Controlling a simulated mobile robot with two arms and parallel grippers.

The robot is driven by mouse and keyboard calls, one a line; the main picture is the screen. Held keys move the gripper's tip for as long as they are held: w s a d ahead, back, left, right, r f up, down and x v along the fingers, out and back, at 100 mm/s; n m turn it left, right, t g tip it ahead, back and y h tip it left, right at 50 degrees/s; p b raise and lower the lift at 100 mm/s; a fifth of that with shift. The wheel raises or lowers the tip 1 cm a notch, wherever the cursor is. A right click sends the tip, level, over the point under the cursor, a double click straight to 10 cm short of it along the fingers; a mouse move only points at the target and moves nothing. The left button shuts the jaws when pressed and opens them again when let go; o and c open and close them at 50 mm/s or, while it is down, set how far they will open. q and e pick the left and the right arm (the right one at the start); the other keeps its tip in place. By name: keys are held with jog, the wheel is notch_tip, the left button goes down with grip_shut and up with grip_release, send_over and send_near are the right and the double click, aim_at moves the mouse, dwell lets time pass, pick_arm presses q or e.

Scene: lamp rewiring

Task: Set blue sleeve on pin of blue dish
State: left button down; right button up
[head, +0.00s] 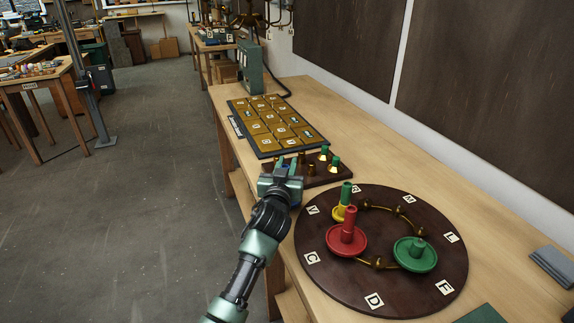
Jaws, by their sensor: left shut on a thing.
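My left gripper (281,170) is at the left end of a dark wooden rack (313,178). It is shut on a small blue piece (285,173), which looks like the blue sleeve and is mostly hidden by the fingers. I cannot tell whether the sleeve is clear of the rack. I cannot see a blue dish. My right gripper is not in view.
Green-topped pieces (334,163) and brass pieces stand on the rack. Brass links (378,263) and letter tags lie on the round board. A tray of brass plates (270,125) is behind the rack. A grey block (552,265) lies at the right.

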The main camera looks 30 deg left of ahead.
pick_arm(q)
jog(key=shift+f, duration=0.15)
jog(key=c, duration=1.2)
grip_release()
jog(key=shift+o, duration=0.2)
jog(key=shift+s, duration=0.1)
jog(key=shift+s+d+f, duration=0.1)
jog(key=shift+s+d, duration=0.05)
jog(key=shift+s, duration=0.15)
jog(key=b+v, duration=0.1)
jog(key=v, duration=0.6)
